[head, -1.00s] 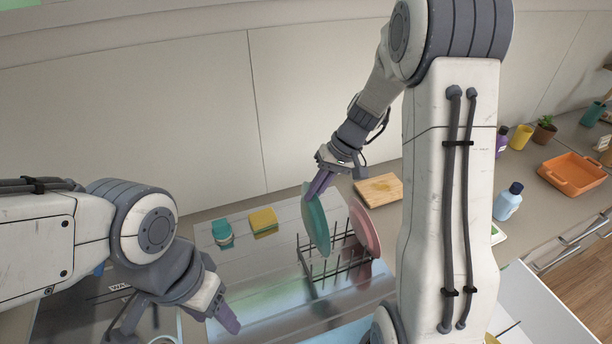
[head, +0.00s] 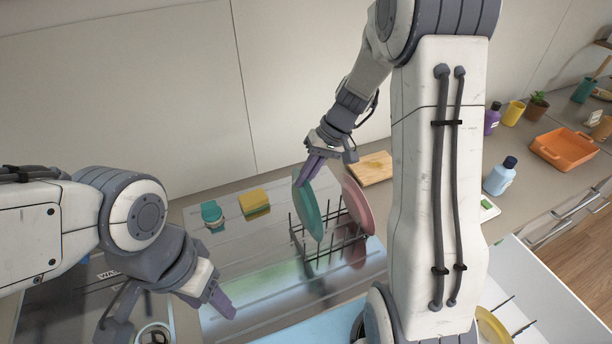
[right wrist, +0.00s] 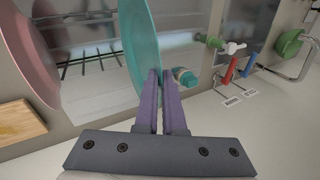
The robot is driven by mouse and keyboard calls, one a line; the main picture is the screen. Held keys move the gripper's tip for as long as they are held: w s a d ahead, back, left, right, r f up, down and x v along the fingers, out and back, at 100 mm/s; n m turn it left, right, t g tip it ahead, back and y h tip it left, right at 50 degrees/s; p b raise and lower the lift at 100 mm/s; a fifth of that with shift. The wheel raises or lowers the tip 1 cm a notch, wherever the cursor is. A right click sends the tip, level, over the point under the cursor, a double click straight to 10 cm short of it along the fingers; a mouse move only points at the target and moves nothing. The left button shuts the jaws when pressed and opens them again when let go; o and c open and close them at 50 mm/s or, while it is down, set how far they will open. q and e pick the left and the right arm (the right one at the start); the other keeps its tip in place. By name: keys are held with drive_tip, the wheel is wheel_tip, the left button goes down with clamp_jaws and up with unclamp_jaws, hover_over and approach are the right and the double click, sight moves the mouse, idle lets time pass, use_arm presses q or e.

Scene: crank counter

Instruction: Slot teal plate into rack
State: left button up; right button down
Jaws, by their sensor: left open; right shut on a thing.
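The teal plate (head: 307,213) stands on edge over the left part of the wire rack (head: 331,246). My right gripper (head: 310,170) is shut on the plate's upper rim. In the right wrist view the purple fingers (right wrist: 160,100) pinch the teal plate (right wrist: 140,40), and the rack (right wrist: 88,62) lies beyond. Whether the plate's lower edge sits between the prongs is hard to tell. A pink plate (head: 357,200) stands upright in the rack's right part; it also shows in the right wrist view (right wrist: 28,50). My left gripper (head: 222,300) is open and empty at the lower left.
A teal-capped container (head: 212,214) and a yellow sponge (head: 254,201) stand left of the rack. A wooden board (head: 372,167) lies behind it. A blue bottle (head: 500,176) and an orange tray (head: 565,149) are at the right.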

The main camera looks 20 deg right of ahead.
drive_tip(key=shift+f+b, duration=2.45)
drive_tip(key=shift+f, duration=0.7)
drive_tip(key=shift+f, duration=0.2)
drive_tip(key=shift+f+b, duration=0.55)
drive_tip(key=shift+b, duration=0.1)
drive_tip(key=c, duration=0.9)
unclamp_jaws()
drive_tip(key=shift+r, duration=0.1)
drive_tip(key=shift+c, duration=0.2)
drive_tip(key=b+v, duration=0.1)
drive_tip(key=v, duration=0.9)
drive_tip(key=shift+r+b, duration=0.25)
drive_tip(key=shift+b, duration=0.15)
drive_tip(key=shift+d, duration=0.1)
